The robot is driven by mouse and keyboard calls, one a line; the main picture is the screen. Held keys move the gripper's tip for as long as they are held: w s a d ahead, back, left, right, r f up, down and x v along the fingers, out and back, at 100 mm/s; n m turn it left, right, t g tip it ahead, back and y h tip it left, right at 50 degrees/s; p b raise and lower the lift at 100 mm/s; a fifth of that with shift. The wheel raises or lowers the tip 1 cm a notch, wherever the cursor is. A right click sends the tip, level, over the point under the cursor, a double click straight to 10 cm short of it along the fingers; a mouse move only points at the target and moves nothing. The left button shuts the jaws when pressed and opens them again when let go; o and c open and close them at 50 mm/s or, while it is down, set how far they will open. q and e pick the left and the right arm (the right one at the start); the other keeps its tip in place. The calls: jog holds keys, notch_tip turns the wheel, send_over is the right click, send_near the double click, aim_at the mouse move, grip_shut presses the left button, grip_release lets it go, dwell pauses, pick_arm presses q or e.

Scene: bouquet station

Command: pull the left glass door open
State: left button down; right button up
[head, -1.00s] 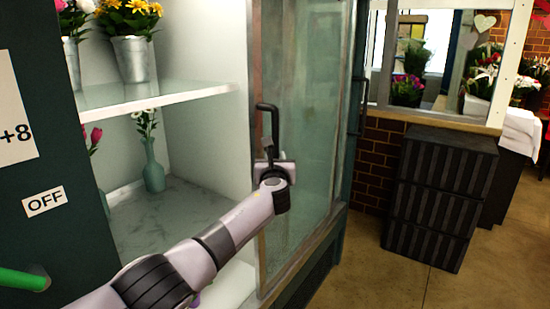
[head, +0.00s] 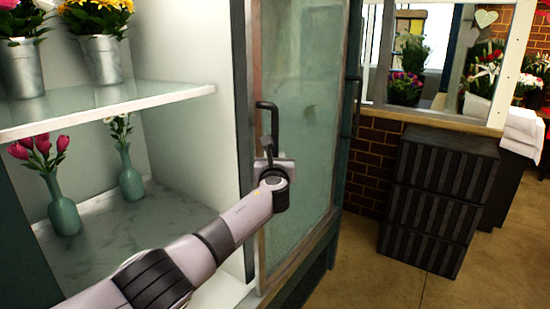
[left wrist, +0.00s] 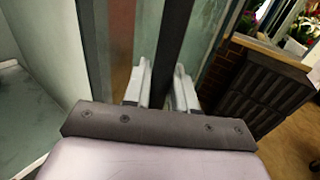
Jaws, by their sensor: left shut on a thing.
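The left glass door (head: 305,150) is a tall framed pane on the flower cabinet, right of the middle of the open bay in the head view. Its dark bar handle (head: 274,122) stands upright near the door's left edge. My left gripper (head: 275,165) is shut on the lower part of this handle and hides that part. In the left wrist view the dark handle bar (left wrist: 172,45) runs between the two pale fingers (left wrist: 160,88). The cabinet shows open to the left of the door. My right gripper is not in view.
Metal pots of flowers (head: 103,60) stand on the upper shelf (head: 110,105); teal vases (head: 62,208) stand below. A second dark handle (head: 356,92) shows farther right. A black ribbed crate stack (head: 438,200) stands on the floor at right, with bare floor before it.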

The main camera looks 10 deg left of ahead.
pick_arm(q)
jog(key=c, duration=1.1)
grip_release()
jog(key=shift+p+v, duration=1.6)
jog(key=shift+v, duration=2)
